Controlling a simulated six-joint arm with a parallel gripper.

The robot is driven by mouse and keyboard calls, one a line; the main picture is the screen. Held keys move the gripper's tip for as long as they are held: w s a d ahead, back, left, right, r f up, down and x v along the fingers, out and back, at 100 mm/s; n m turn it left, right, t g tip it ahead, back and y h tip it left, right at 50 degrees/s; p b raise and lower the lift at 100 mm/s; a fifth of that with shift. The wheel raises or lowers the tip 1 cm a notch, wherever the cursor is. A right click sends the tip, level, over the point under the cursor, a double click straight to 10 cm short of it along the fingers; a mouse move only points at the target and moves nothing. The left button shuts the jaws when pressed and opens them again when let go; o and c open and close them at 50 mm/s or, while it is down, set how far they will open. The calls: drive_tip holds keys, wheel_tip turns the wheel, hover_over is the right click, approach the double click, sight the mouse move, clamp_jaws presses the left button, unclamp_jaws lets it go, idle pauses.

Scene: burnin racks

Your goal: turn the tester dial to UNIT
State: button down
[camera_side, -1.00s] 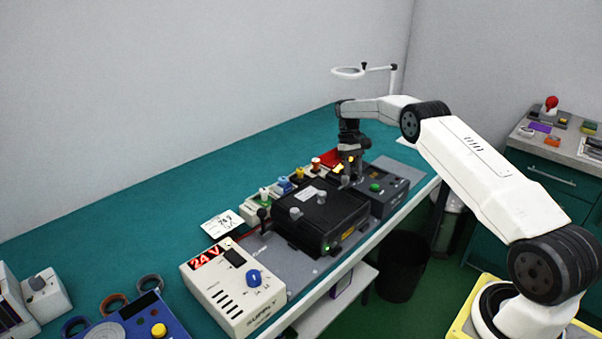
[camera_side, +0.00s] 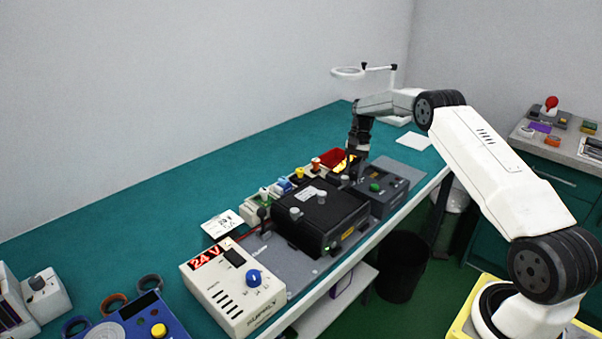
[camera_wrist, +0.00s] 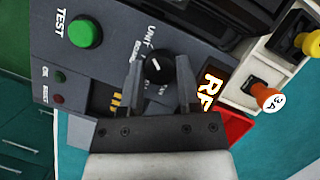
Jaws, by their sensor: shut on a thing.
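The tester (camera_side: 387,188) is a dark grey box at the far end of the row on the bench. In the wrist view its dial (camera_wrist: 157,66) is a round black knob with a white pointer line. The label UNIT (camera_wrist: 152,36) is printed beside the dial, with BOARD and other, partly hidden marks around it. My gripper (camera_wrist: 158,70) is shut on the dial, one finger on each side. In the side view my gripper (camera_side: 355,176) reaches down onto the tester, and the dial is hidden there.
A green TEST button (camera_wrist: 85,32) and small lamps sit on the tester panel. A lit display (camera_wrist: 209,88), a red tray (camera_wrist: 235,125) and an orange plug marked 3A (camera_wrist: 268,97) are close by. A black box (camera_side: 325,215) stands next to the tester.

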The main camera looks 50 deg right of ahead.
idle(0.3)
drive_tip(key=shift+c, duration=1.5)
unclamp_jaws()
drive_tip(key=v, duration=0.7)
drive_tip(key=shift+r, duration=0.35)
